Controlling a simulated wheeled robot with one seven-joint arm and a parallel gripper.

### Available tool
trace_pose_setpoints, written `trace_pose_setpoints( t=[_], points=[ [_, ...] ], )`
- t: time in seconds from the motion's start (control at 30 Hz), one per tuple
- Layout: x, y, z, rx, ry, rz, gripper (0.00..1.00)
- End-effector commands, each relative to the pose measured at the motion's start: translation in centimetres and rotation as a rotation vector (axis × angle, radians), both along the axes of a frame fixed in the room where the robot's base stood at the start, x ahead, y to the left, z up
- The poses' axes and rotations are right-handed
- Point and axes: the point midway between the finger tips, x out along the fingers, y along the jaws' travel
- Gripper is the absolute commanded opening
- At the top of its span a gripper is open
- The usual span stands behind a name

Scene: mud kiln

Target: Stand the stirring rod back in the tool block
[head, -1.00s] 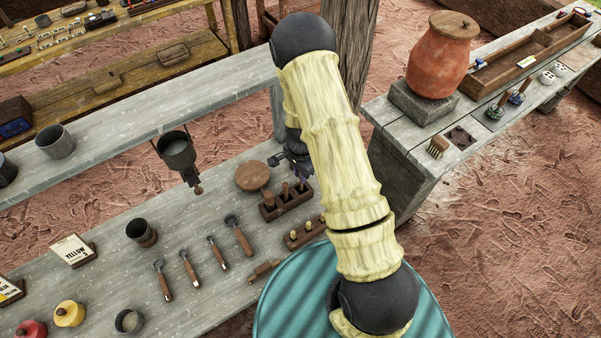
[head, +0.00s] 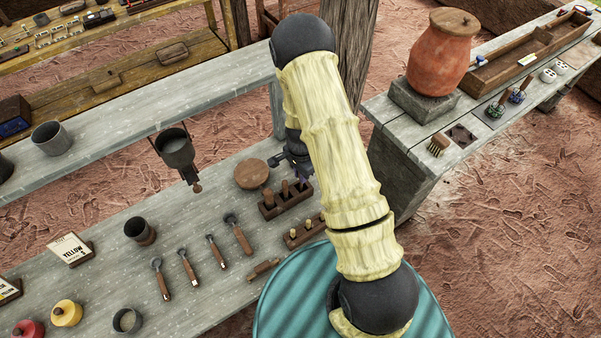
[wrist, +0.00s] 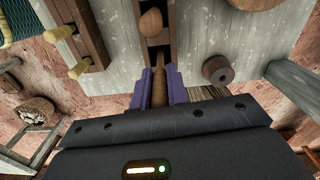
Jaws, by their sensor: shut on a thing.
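The tool block (head: 287,204) is a dark wooden block on the workbench with wooden handles standing in it. It also shows at the top of the wrist view (wrist: 168,57), with a rounded wooden handle top beyond my fingers. My gripper (wrist: 161,88) has purple fingers shut on the stirring rod (wrist: 159,92), a brown wooden stick. The rod's far end lines up with the block's near end. I cannot tell whether it is in a hole or above it. In the head view my gripper (head: 301,170) is just behind the block, partly hidden by my arm.
A rack (head: 304,234) with yellow-tipped tools stands close in front of the block. A round wooden disc (head: 251,174) is left of it. A metal cup (head: 175,150) hangs from the shelf further left. Several handled tools (head: 188,268) lie on the bench.

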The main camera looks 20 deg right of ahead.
Motion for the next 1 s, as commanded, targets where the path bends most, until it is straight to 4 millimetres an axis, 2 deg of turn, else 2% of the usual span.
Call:
trace_pose_setpoints(
  t=[0.63, 0.67, 0.77, 0.97, 1.0],
  points=[
    [0.0, 0.0, -1.7, 0.0, 0.0, 0.0, 0.0],
    [0.0, 0.0, -1.5, 0.0, 0.0, 0.0, 0.22],
    [0.0, 0.0, -1.5, 0.0, 0.0, 0.0, 0.41],
    [0.0, 0.0, -1.5, 0.0, 0.0, 0.0, 0.41],
    [0.0, 0.0, -1.5, 0.0, 0.0, 0.0, 0.47]
  ],
)
